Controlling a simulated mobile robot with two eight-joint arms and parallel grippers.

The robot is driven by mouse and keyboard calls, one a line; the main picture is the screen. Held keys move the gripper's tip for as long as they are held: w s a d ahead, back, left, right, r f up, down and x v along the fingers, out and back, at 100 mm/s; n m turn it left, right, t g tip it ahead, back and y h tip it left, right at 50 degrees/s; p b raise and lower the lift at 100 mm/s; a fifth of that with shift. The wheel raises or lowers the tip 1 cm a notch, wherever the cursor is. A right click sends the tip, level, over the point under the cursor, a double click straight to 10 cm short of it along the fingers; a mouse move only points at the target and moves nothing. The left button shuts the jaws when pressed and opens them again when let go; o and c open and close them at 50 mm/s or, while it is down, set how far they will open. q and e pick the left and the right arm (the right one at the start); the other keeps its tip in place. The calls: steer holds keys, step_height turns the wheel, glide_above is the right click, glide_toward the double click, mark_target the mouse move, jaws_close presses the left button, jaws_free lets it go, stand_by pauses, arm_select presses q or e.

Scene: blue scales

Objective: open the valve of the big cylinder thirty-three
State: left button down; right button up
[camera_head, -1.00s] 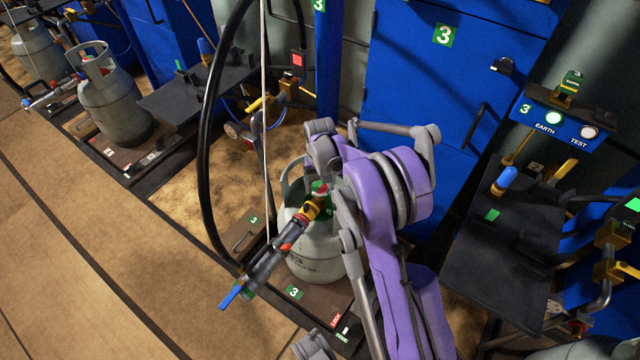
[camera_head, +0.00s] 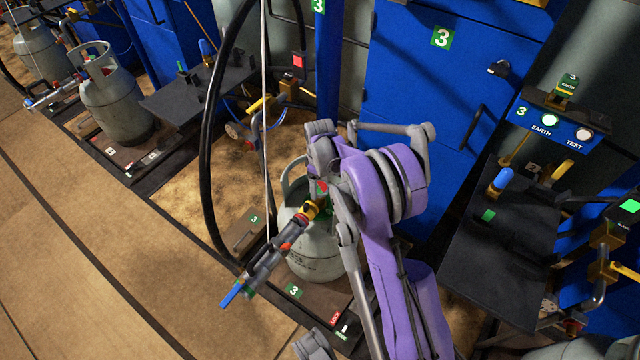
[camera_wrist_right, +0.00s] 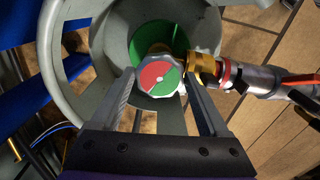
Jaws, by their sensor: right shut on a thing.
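The big grey cylinder (camera_head: 315,256) stands on the scale marked 3, under my right arm. Its valve knob (camera_wrist_right: 160,79), round with a red and green top, shows in the right wrist view inside the cylinder's collar (camera_wrist_right: 82,62). My right gripper (camera_wrist_right: 160,84) has its two fingers on either side of the knob and is shut on it. In the head view the right gripper (camera_head: 323,188) is over the collar and partly hides the valve. A filling connector (camera_head: 277,248) with a brass nut and blue handle is coupled at the valve's side. My left gripper is not clearly visible.
A black hose (camera_head: 206,130) and a pale cable run down left of the cylinder. A blue cabinet (camera_head: 430,110) stands behind. A black table (camera_head: 490,265) with an earth/test box (camera_head: 553,124) is at right. Another cylinder (camera_head: 117,105) stands on the left scale.

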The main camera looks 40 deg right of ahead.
mark_target(320, 187)
steer(key=shift+n, duration=2.2)
steer(key=o, duration=1.2)
steer(key=shift+o, duration=0.2)
step_height(320, 187, up, 11)
steer(key=p, duration=0.2)
steer(key=shift+p, duration=0.35)
